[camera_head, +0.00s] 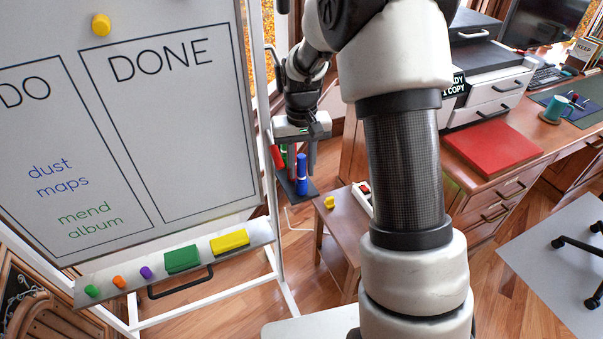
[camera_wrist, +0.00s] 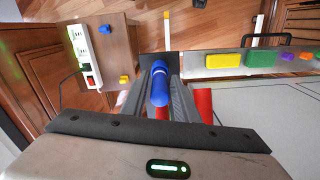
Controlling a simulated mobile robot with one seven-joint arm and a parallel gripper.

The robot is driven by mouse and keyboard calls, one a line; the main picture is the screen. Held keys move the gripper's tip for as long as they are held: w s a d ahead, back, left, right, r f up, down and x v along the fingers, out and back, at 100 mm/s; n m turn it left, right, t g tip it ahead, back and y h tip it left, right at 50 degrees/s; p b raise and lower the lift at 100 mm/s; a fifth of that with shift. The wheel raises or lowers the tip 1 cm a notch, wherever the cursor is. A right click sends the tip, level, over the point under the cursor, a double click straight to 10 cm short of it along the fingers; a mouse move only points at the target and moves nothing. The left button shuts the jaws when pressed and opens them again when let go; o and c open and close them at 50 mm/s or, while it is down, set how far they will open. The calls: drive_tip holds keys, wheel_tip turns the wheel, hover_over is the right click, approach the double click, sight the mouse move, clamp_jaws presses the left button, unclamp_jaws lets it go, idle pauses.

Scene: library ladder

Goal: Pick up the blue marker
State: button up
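The blue marker (camera_head: 302,176) stands upright on a small dark holder (camera_head: 311,191) at the right side of the whiteboard. In the wrist view the blue marker (camera_wrist: 160,86) shows end-on between the two fingers of my gripper (camera_wrist: 161,98). My gripper is open, with one finger on each side of the marker and a small gap visible. In the head view my gripper (camera_head: 308,152) points down at the holder. A red marker (camera_head: 277,157) and a green marker (camera_head: 284,153) stand close by. The wrist view also shows red (camera_wrist: 204,105) beside the right finger.
The whiteboard (camera_head: 190,130) stands just left of the holder. Its tray (camera_head: 215,255) carries erasers and small coloured pieces. A small wooden table (camera_head: 345,215) with a yellow piece (camera_head: 329,202) and a power strip (camera_head: 362,198) stands to the right.

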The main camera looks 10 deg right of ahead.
drive_tip(key=shift+f, duration=0.3)
clamp_jaws()
